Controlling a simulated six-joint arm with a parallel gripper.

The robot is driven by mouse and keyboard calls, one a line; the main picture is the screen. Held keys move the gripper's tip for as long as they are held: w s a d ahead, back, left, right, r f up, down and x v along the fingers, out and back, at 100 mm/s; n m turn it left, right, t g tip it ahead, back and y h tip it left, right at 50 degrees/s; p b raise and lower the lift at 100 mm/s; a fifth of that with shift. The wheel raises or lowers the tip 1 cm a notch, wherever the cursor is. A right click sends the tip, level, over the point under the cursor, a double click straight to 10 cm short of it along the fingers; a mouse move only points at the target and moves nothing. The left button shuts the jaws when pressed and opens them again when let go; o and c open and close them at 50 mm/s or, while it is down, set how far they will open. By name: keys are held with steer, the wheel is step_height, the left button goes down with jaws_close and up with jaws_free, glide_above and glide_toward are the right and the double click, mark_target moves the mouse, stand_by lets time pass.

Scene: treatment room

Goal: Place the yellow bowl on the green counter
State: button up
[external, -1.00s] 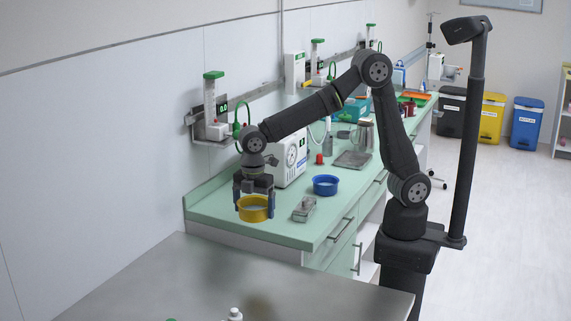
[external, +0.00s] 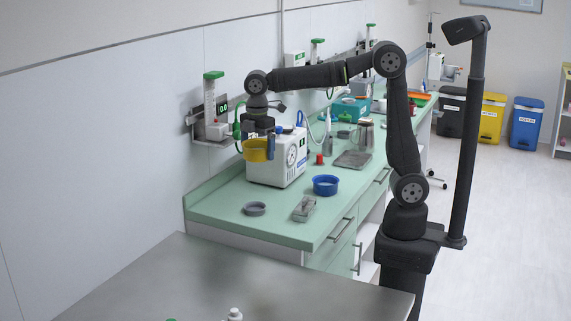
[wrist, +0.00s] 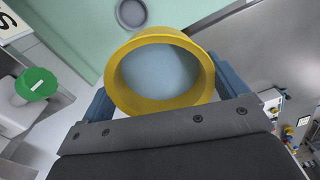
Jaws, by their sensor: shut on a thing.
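The yellow bowl (external: 257,151) is up in the air above the left end of the green counter (external: 222,207), in front of the white device. My gripper (external: 258,143) is shut on the yellow bowl, with a blue finger on either side of it. In the wrist view the yellow bowl (wrist: 117,84) sits between the two fingers, and its inside looks pale blue-grey. A part of the green counter (wrist: 85,25) shows beyond it in that view.
A small grey dish (external: 254,209) lies on the counter below, near a metal container (external: 304,208) and a blue bowl (external: 326,185). A white device (external: 280,168) stands close behind the held bowl. Bare counter lies left of the grey dish.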

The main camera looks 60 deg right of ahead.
steer(key=s+d+m, duration=0.2)
steer(key=d+m, duration=0.5)
steer(key=d, duration=2.3)
steer(key=s+d+m, duration=0.8)
steer(key=s+d, duration=1.2)
steer(key=d, duration=0.1)
glide_above(340, 177)
steer(key=f, duration=1.8)
steer(key=shift+a+f, duration=0.15)
steer(key=shift+a, duration=0.05)
steer(key=shift+f, duration=2)
